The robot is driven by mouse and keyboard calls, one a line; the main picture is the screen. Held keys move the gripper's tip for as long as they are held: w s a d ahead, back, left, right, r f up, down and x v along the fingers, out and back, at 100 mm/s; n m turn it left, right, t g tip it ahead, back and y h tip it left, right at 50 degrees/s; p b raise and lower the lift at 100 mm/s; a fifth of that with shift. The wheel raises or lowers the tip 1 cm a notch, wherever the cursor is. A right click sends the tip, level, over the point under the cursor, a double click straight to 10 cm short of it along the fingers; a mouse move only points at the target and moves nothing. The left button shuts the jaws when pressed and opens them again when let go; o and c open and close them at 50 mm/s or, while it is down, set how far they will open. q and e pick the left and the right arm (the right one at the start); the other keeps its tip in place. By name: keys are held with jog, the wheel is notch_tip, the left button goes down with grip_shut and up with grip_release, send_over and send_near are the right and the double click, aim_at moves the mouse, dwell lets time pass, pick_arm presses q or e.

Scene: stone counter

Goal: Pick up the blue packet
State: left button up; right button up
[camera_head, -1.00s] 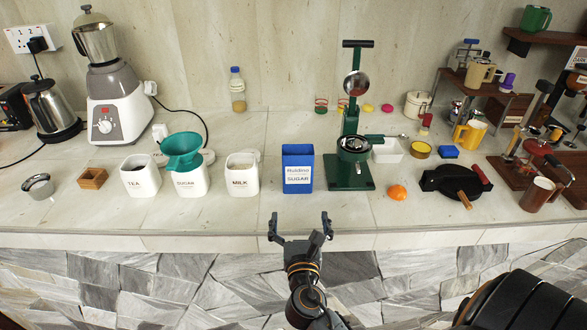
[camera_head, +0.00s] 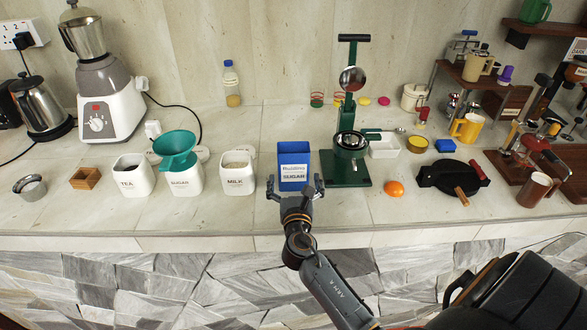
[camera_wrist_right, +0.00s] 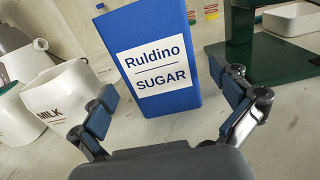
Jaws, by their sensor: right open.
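The blue packet (camera_head: 293,160) stands upright on the counter, with a white label reading "Ruldino SUGAR". It also shows in the right wrist view (camera_wrist_right: 153,65), large and just ahead of the fingers. My right gripper (camera_head: 295,183) is open and empty, directly in front of the packet at the counter's front part. In the wrist view its two fingers (camera_wrist_right: 165,103) are spread to either side of the packet's lower part, with gaps on both sides. My left gripper does not show.
A white MILK canister (camera_head: 237,176) stands left of the packet. A green press (camera_head: 347,170) stands close on its right, with an orange (camera_head: 393,188) beyond. More canisters and a teal funnel (camera_head: 176,147) are further left. The counter just before the packet is clear.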

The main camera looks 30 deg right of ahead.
aim_at(294, 175)
jog(key=x, duration=0.4)
jog(key=shift+w+f, duration=0.1)
jog(key=shift+c, duration=1.1)
jog(key=c, duration=1.1)
jog(key=shift+c, duration=0.6)
jog(key=shift+r, duration=0.2)
